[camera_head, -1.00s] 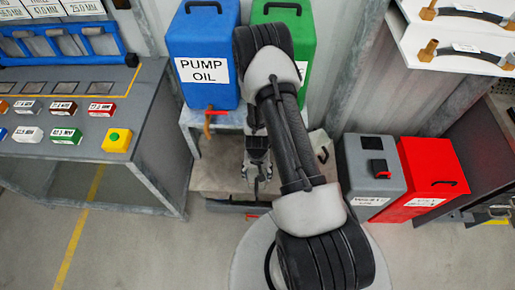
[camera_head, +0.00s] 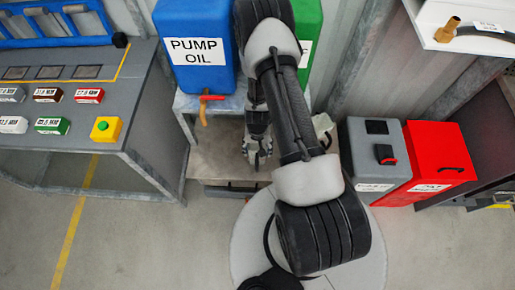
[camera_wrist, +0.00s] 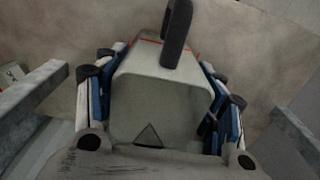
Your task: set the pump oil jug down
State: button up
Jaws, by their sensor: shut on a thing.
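My gripper (camera_head: 257,152) is low in front of the stand, below the blue and green containers. In the wrist view its two fingers (camera_wrist: 160,100) lie on either side of a pale, whitish jug (camera_wrist: 160,105) with a black handle (camera_wrist: 176,35) and a red line near its top edge. The gripper is shut on this jug. In the head view the arm and gripper hide most of it, and I cannot tell whether its base touches the surface below. The blue container (camera_head: 196,75) labelled PUMP OIL, with a red-handled tap (camera_head: 207,98), stands above and left.
A low platform (camera_head: 212,165) lies under the stand. Another whitish jug (camera_head: 324,128) shows partly behind my arm. A green container (camera_head: 309,30) stands beside the blue one. Grey (camera_head: 368,160) and red (camera_head: 433,155) bins stand right; a grey workbench (camera_head: 120,100) stands left.

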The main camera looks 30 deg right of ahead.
jog(key=o, duration=0.7)
jog(key=shift+f, duration=0.15)
jog(key=o, duration=0.4)
jog(key=shift+o, duration=0.2)
